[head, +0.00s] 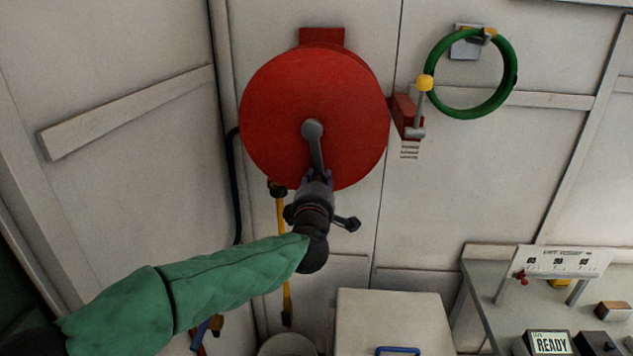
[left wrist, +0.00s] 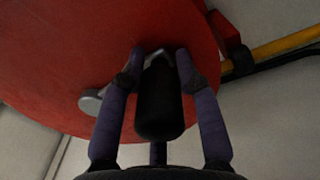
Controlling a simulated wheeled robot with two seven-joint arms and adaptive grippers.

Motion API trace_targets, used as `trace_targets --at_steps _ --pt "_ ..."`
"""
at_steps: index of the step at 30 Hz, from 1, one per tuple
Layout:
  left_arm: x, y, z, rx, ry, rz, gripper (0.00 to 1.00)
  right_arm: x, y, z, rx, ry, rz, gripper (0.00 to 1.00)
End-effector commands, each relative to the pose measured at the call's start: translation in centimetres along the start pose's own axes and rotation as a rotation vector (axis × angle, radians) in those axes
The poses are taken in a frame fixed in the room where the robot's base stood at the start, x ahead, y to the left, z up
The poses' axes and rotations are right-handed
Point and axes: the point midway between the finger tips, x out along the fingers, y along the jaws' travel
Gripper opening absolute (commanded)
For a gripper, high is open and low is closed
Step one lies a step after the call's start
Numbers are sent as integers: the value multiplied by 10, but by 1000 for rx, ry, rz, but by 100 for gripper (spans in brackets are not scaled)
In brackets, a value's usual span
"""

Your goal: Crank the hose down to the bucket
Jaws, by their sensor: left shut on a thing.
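A red hose reel (head: 275,100) is mounted on the wall. A grey crank arm (head: 315,145) runs from its hub down to my left gripper (head: 320,178). In the left wrist view, my left gripper (left wrist: 160,60) is shut on the black crank handle (left wrist: 160,105), one purple finger on each side. The red reel face (left wrist: 60,70) fills the background there. A yellow hose (head: 282,230) hangs below the reel, behind my gripper, with a dark end near the floor. A round pale bucket rim (head: 287,346) shows at the bottom edge, mostly cut off. My right gripper is not in view.
A red bracket with a yellow-knobbed lever (head: 425,83) is right of the reel. A green hose ring (head: 514,75) hangs beyond it. A pale box (head: 393,315) with a blue handle stands below. A bench with a READY display (head: 550,343) is at lower right.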

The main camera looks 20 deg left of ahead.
Motion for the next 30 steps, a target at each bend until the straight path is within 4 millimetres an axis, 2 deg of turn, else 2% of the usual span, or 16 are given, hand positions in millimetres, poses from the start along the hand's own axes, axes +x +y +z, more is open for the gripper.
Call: trace_targets --at_steps 1,2,3,5,6,15,19,23,30 --pt "0 -9 6 10 -15 -15 0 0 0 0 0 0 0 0" --pt "0 -9 6 10 -15 -15 0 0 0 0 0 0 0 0" --pt "0 -9 6 10 -15 -15 35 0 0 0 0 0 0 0" --pt "0 -8 6 10 -14 -14 52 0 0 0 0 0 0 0" --pt "0 -8 6 9 -13 -13 56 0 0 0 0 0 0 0" --pt "-1 -2 2 4 -5 -4 56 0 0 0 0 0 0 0" --pt "-8 -1 2 3 -5 -2 56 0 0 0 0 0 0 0" --pt "-26 -1 2 1 -6 -1 56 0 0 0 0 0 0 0" --pt "-75 -1 3 3 -9 -2 56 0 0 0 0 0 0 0"
